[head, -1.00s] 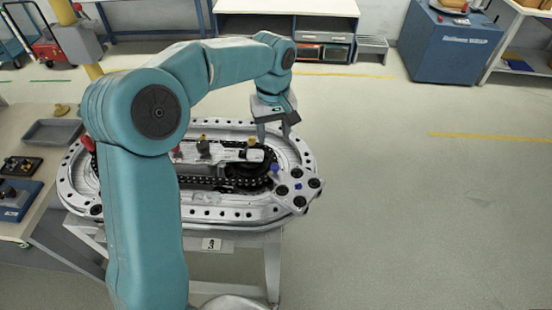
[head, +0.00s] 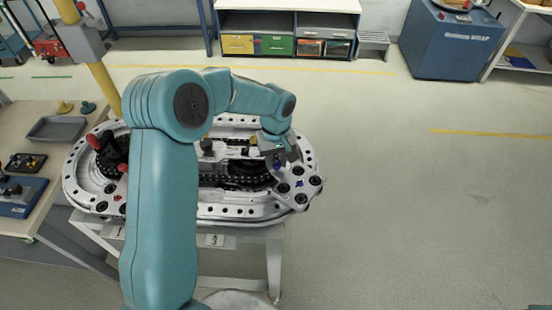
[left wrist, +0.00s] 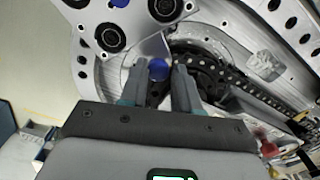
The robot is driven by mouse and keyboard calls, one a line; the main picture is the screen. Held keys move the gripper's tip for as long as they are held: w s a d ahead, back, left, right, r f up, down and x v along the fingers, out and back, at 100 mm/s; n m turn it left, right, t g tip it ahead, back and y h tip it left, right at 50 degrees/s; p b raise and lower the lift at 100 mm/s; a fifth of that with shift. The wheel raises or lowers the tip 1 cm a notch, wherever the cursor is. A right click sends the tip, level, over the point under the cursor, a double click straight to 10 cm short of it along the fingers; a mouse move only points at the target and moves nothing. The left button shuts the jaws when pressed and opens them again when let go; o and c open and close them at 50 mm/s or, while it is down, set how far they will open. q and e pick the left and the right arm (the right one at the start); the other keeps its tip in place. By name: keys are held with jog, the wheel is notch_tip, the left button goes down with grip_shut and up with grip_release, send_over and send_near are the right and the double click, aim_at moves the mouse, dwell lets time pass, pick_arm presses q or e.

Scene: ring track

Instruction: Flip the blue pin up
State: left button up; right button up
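The blue pin (head: 278,164) stands at the right end of the ring track (head: 245,212), beside the corner plate with black round holes. In the left wrist view its round blue head (left wrist: 158,69) lies between my two fingertips, with the black chain wheel close by. My left gripper (head: 277,154) reaches down over the pin from above. Its fingers (left wrist: 158,82) are apart, one on each side of the blue head, with narrow gaps showing. The lower part of the pin is hidden. My right gripper is not in view.
Red-handled parts (head: 95,141) stand at the track's left end. A side bench holds a grey tray (head: 57,129) and a blue box (head: 20,196). My left arm covers part of the track. The floor to the right is clear.

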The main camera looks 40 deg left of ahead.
aim_at(277, 163)
pick_arm(q)
jog(key=shift+w, duration=0.1)
grip_shut()
jog(key=shift+r, duration=0.85)
jog(key=shift+w, duration=0.1)
jog(key=o, duration=0.6)
grip_release()
jog(key=shift+r, duration=0.1)
jog(key=shift+c, duration=0.2)
jog(key=shift+r, duration=0.1)
notch_tip(277, 163, up, 16)
jog(key=b, duration=0.1)
jog(key=shift+b, duration=0.35)
